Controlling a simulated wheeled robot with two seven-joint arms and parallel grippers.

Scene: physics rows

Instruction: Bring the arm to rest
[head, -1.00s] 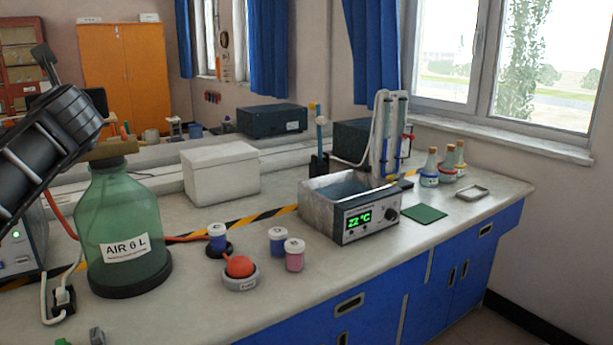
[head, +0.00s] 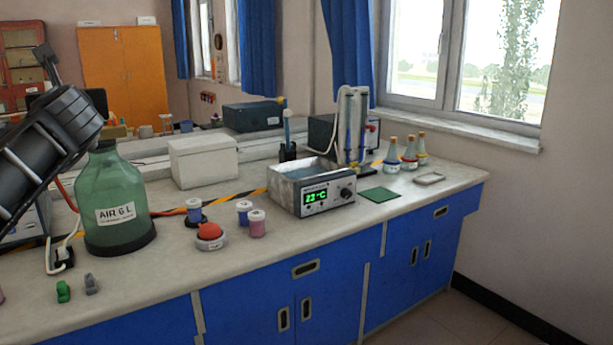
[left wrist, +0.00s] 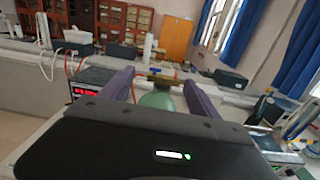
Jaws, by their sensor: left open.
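My left arm (head: 50,150) enters the head view from the left as a dark, ribbed link, raised above the bench beside the green bottle (head: 118,205). In the left wrist view my left gripper (left wrist: 160,82) has two purple fingers spread apart, with nothing held between them. The green bottle shows beyond and between the fingers in the left wrist view (left wrist: 158,99). My arm overlaps the bottle's upper left in the head view. My right arm and gripper are in neither view.
The bench (head: 150,285) holds a water bath (head: 315,195) reading 23 °C, a white box (head: 203,162), several small jars, a red-topped dish (head: 210,238) and small green (head: 63,291) and grey pieces (head: 91,284). Conical bottles (head: 391,158) stand farther right. The front left bench top is mostly clear.

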